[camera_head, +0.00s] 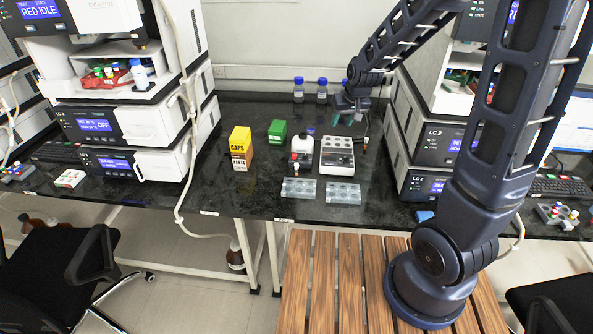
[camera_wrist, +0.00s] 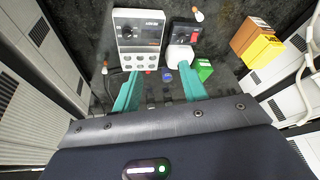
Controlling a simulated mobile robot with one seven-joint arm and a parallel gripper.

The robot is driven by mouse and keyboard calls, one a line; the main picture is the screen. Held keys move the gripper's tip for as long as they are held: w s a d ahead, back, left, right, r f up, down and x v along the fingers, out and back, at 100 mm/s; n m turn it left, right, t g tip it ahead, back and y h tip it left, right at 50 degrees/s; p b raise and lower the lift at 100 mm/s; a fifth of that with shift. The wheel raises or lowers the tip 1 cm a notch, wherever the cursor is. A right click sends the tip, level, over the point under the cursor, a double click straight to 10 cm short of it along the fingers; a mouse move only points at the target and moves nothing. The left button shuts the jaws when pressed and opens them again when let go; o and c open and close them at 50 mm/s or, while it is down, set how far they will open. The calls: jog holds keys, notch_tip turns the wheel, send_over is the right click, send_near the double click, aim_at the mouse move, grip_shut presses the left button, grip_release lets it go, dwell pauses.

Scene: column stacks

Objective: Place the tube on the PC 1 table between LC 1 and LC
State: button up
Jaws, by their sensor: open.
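A small tube with an orange cap (camera_head: 296,166) stands on the dark bench in front of a white bottle; it also shows in the wrist view (camera_wrist: 197,15). A second small white-and-orange item (camera_head: 365,142) is right of the grey device, seen at the left in the wrist view (camera_wrist: 104,70); I cannot tell if it is a tube. My gripper (camera_head: 349,115) is over the back of the bench, behind the grey device. Its teal fingers (camera_wrist: 159,84) are apart, with nothing held between them. The dark bench (camera_head: 250,200) runs between the two instrument stacks.
Blue-capped bottles (camera_head: 298,92) stand by the wall. Bench left of the racks is clear.

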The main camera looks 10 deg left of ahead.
jog(key=n, duration=0.2)
send_near(297, 165)
jog(key=f, duration=0.1)
jog(key=shift+a+x, duration=0.2)
jog(key=shift+x, duration=5.45)
jog(key=shift+w+d, duration=0.1)
jog(key=shift+d, duration=0.05)
grip_shut()
